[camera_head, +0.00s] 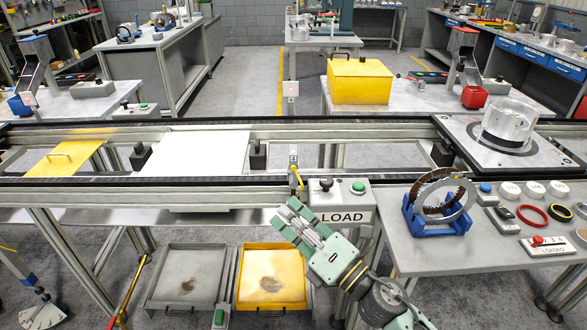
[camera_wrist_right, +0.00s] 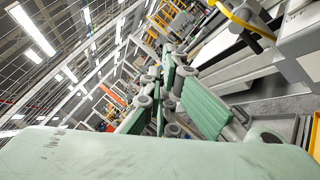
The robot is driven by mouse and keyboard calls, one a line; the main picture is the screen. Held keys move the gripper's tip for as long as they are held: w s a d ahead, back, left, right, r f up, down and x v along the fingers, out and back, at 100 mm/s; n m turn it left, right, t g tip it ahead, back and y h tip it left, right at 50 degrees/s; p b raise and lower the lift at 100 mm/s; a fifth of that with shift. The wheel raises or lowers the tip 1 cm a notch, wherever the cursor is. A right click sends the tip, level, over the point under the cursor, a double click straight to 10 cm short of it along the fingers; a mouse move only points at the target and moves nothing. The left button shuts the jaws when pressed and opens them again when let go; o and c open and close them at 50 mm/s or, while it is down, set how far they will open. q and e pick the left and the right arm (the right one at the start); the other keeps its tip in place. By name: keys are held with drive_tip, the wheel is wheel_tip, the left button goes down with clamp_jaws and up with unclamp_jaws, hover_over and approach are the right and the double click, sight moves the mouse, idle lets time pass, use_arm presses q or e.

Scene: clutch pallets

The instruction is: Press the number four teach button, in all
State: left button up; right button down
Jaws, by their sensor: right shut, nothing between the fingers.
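I cannot make out a button marked four in either view. A LOAD box (camera_head: 340,203) with a black knob and a green button (camera_head: 358,187) stands at the conveyor's near edge. My left gripper is not in view.
The right bench holds a blue stand (camera_head: 435,215) with metal rings, and several small discs and rings. A clear cylinder (camera_head: 508,125) sits on a pallet on the conveyor. A grey tray (camera_head: 187,275) and a yellow tray (camera_head: 272,277) lie below the conveyor.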

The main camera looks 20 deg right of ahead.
sight(293, 168)
drive_tip(key=shift+w, duration=0.1)
drive_tip(key=w+d, duration=0.2)
drive_tip(key=w, duration=0.6)
drive_tip(key=shift+w+d+b, duration=0.15)
drive_tip(key=shift+d+b, duration=0.1)
drive_tip(key=shift+b, duration=0.2)
idle(1.3)
drive_tip(key=shift+w+d, duration=0.15)
drive_tip(key=shift+w, duration=0.25)
drive_tip(key=shift+w+d, duration=0.15)
drive_tip(key=shift+w, duration=0.3)
idle(0.8)
drive_tip(key=shift+s, duration=0.1)
drive_tip(key=shift+s+a, duration=0.25)
drive_tip(key=shift+s, duration=0.5)
drive_tip(key=shift+s, duration=0.1)
